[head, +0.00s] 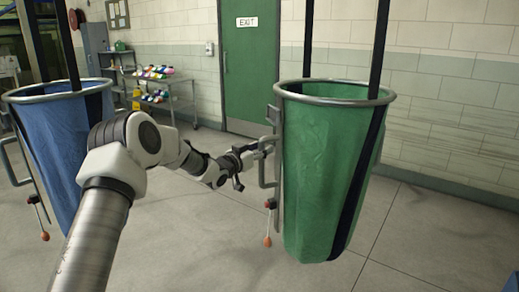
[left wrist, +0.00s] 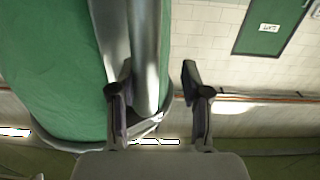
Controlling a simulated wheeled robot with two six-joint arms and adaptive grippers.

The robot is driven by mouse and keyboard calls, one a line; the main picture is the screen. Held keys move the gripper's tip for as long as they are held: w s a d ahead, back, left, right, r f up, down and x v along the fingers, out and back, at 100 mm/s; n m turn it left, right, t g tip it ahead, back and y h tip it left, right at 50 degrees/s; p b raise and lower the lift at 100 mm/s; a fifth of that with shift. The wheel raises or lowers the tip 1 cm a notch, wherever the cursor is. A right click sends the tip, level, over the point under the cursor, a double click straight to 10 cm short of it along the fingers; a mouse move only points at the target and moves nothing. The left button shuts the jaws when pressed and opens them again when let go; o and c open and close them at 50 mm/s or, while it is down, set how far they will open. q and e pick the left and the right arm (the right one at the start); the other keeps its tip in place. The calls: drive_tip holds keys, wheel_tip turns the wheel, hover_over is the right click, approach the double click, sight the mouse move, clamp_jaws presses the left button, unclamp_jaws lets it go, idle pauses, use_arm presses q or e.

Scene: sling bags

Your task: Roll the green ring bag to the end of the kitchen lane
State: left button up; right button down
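The green ring bag (head: 325,160) hangs from dark straps with a metal ring at its top, right of centre in the head view. A grey metal handle (head: 276,150) stands on its left side, with a red-tipped lever (head: 268,222) below. My left gripper (head: 262,150) is at this handle. In the left wrist view the fingers (left wrist: 158,88) are apart, with a grey bar (left wrist: 147,50) in line between them, nearer the left finger. A gap shows beside the right finger; contact is unclear. The green bag (left wrist: 50,70) also fills the left there. My right gripper is out of view.
A blue ring bag (head: 60,150) hangs at the left, behind my left arm. A shelf cart (head: 165,98) with colourful items and a green exit door (head: 250,70) are at the back.

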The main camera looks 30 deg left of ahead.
use_arm(q)
drive_tip(key=s+a, duration=0.1)
drive_tip(key=s, duration=1.1)
drive_tip(key=shift+a, duration=0.1)
idle(0.6)
